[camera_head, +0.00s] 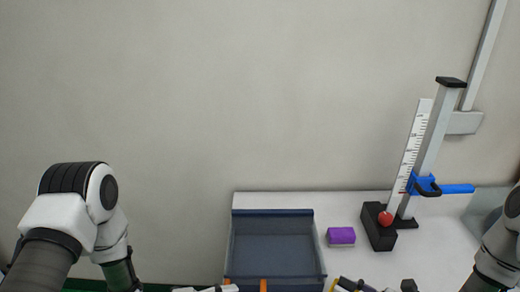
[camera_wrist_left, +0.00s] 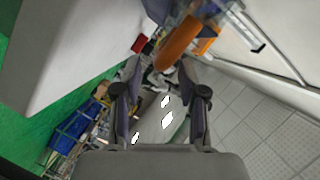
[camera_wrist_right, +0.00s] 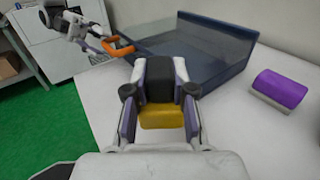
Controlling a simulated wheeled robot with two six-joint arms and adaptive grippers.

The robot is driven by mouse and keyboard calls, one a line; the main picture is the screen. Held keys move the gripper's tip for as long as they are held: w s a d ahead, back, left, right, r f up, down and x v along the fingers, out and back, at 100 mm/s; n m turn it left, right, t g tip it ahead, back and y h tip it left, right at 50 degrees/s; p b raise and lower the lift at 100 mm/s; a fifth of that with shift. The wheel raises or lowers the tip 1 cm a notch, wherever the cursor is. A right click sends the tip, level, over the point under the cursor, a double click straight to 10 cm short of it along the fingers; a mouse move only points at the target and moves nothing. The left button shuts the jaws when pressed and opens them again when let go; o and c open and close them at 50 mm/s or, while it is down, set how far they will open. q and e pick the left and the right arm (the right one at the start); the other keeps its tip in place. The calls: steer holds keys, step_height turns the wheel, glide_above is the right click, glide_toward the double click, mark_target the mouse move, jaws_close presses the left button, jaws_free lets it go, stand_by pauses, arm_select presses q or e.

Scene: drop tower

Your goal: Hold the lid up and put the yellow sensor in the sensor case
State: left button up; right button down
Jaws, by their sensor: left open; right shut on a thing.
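The sensor case (camera_head: 272,250) is a dark blue-grey see-through box at the table's front edge; it also shows in the right wrist view (camera_wrist_right: 215,48). I cannot tell its lid's position. An orange handle (camera_wrist_right: 118,47) sticks out at its front and appears in the left wrist view (camera_wrist_left: 178,42). My left gripper (camera_wrist_left: 160,72) is open and empty, close to the handle; contact is unclear. My right gripper (camera_wrist_right: 160,72) is shut on the yellow sensor (camera_wrist_right: 162,116), which has a dark part between the fingers. It holds it at the front, right of the case.
A purple and white block (camera_head: 341,236) lies right of the case. Farther right stands a drop tower (camera_head: 436,130) with a ruler, a blue clamp (camera_head: 424,186) and a red ball (camera_head: 385,218) on a black base. A wall (camera_head: 230,90) closes the back.

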arm_select(q)
steer(key=x, duration=0.4)
steer(key=shift+d, duration=0.2)
arm_select(e)
steer(key=shift+f, duration=0.35)
arm_select(q)
jaws_close()
steer(key=shift+r, duration=2.15)
